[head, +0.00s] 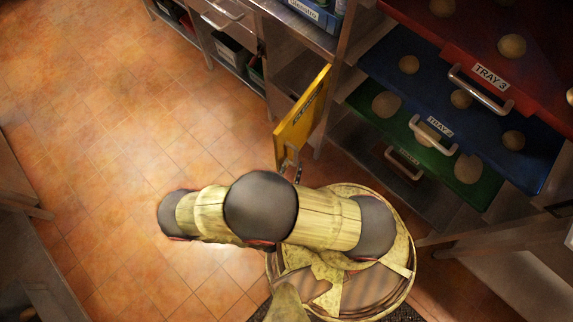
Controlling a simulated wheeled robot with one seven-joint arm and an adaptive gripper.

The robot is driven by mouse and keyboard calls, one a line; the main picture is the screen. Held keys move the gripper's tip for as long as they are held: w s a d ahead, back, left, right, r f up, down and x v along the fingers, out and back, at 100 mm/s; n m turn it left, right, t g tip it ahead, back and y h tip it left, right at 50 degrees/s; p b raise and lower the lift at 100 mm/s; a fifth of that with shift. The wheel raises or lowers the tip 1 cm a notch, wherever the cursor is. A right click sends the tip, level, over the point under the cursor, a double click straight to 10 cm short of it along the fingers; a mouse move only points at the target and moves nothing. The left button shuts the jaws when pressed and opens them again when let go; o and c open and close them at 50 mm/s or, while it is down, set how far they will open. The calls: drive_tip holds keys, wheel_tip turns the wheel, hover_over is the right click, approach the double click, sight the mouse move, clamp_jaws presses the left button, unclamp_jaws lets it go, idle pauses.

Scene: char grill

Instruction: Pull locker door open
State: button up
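The yellow locker door (303,112) stands out at an angle from the steel counter, apparently partly open. It has a small label on its face, too slanted to read. A metal handle (290,153) shows at its lower near end. My gripper (296,174) is mostly hidden behind my arm. Only small dark and metal parts show beside the handle. Whether its fingers touch or grip the handle cannot be told.
Red, blue and green trays with round buns (408,64) and metal handles jut out to the right of the door. A steel drawer (222,14) and shelves stand at the top. The tiled floor (110,130) to the left is clear.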

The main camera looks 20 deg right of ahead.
drive_tip(key=v, duration=0.6)
drive_tip(key=shift+s+a, duration=0.25)
drive_tip(key=shift+s, duration=0.05)
idle(0.4)
drive_tip(key=w+a+r+m+g+y, duration=0.1)
drive_tip(key=w+a+r+m+g, duration=0.15)
drive_tip(key=r+m+g, duration=0.75)
drive_tip(key=w+a+r+m+g+y, duration=0.1)
drive_tip(key=w+r+m+g, duration=0.35)
drive_tip(key=r, duration=0.85)
drive_tip(key=s+d+r+m+t+y, duration=0.2)
drive_tip(key=d+r+m+y, duration=0.1)
drive_tip(key=r, duration=0.5)
drive_tip(key=s+d+r+m+t+y, duration=0.1)
drive_tip(key=d+r+m+t+y, duration=0.1)
drive_tip(key=r+m, duration=0.4)
drive_tip(key=s+d+r+m+t+y, duration=0.2)
drive_tip(key=d+r+m+y, duration=0.1)
drive_tip(key=r, duration=0.9)
drive_tip(key=shift+s+d+r+m+y, duration=0.25)
drive_tip(key=shift+s+d+m+y, duration=0.15)
drive_tip(key=shift+m+y, duration=0.4)
